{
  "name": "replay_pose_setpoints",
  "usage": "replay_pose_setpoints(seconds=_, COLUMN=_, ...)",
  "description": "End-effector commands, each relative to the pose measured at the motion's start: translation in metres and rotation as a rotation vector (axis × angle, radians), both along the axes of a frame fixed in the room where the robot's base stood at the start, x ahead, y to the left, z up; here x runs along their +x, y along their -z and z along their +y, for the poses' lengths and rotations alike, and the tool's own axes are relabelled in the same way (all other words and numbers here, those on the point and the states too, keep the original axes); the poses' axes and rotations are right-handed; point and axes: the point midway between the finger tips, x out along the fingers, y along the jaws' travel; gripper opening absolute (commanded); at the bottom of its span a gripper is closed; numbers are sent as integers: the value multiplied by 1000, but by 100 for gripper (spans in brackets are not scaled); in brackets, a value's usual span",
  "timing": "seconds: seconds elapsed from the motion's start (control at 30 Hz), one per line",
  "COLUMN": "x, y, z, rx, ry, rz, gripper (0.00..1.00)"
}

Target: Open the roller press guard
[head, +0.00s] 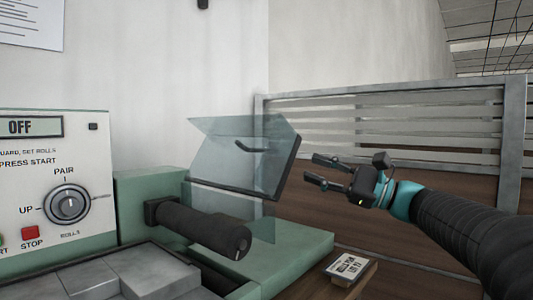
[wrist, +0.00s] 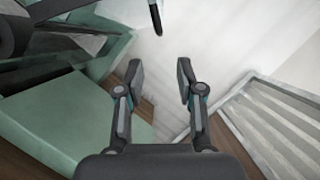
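The roller press guard (head: 235,165) is a clear, bluish panel in the middle of the head view, standing over the press with its dark-edged front part tilted. A short dark handle (head: 250,147) shows on it. The dark roller (head: 205,228) sticks out below. My gripper (head: 313,168) is to the right of the guard, pointing left, apart from it. In the wrist view my gripper (wrist: 160,72) has its fingers apart with nothing between them. A dark bar (wrist: 155,16) lies beyond the fingertips; I cannot tell if it is the handle.
The control panel (head: 52,185) at the left reads OFF and has a knob (head: 66,205) and a red stop button (head: 30,233). The green press base (head: 285,252) lies below the guard. A small labelled block (head: 349,264) is in front. A grey slatted rail (head: 400,97) stands behind my arm.

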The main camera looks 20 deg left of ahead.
Motion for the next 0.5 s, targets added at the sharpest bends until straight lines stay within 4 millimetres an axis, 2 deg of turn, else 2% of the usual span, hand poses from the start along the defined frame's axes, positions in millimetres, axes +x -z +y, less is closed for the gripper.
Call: replay_pose_setpoints(seconds=0.5, x=8, y=-25, z=85, rx=-4, ry=-2, rz=0, gripper=37)
